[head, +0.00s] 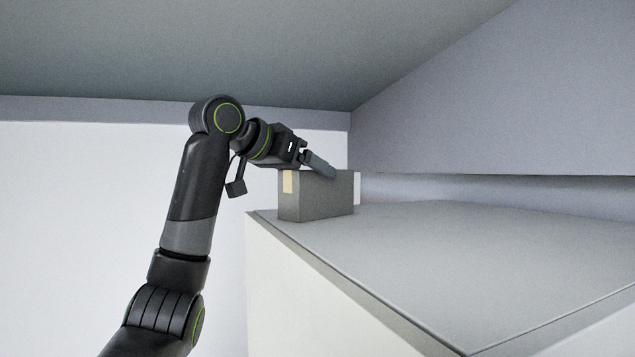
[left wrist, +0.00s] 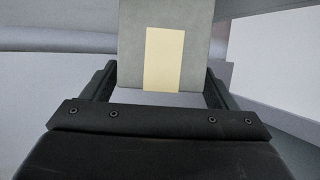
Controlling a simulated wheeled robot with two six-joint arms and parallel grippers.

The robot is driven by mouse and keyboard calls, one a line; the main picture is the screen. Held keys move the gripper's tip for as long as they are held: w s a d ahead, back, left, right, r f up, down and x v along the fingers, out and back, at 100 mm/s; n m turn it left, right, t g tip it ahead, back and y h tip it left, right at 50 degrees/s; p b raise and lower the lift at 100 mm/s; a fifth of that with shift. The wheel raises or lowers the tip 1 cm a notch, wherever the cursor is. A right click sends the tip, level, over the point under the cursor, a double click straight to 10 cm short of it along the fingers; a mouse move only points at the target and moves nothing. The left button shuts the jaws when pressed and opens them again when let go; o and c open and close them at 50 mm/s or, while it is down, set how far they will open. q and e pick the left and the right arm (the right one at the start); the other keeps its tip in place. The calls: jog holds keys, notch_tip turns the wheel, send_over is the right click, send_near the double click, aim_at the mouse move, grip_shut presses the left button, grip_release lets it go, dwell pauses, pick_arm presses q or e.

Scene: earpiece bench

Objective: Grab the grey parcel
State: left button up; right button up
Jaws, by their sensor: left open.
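The grey parcel (head: 318,200) is a box with a beige label on its end. It stands on the far left corner of the bench in the head view. In the left wrist view the parcel (left wrist: 193,58) fills the top middle, its beige label facing the camera. My left gripper (head: 322,168) is at the parcel's top, reaching in from the left. In the left wrist view its two fingers (left wrist: 162,82) are spread, one on each side of the parcel's near end. I cannot tell whether they touch it. My right gripper is in neither view.
The bench top (head: 450,250) is bare to the right of the parcel and towards the front. Its left edge runs close by the parcel. A grey wall or panel (head: 500,100) rises behind the bench on the right.

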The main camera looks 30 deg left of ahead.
pick_arm(q)
jog(key=shift+w+d+f, duration=0.25)
jog(key=shift+w+d, duration=0.05)
jog(key=shift+w, duration=0.3)
jog(key=shift+c, duration=0.3)
jog(key=c, duration=1.1)
jog(key=shift+r, duration=0.15)
jog(key=shift+s+r+b, duration=0.1)
jog(key=shift+r+b, duration=0.35)
jog(key=shift+r, duration=4.45)
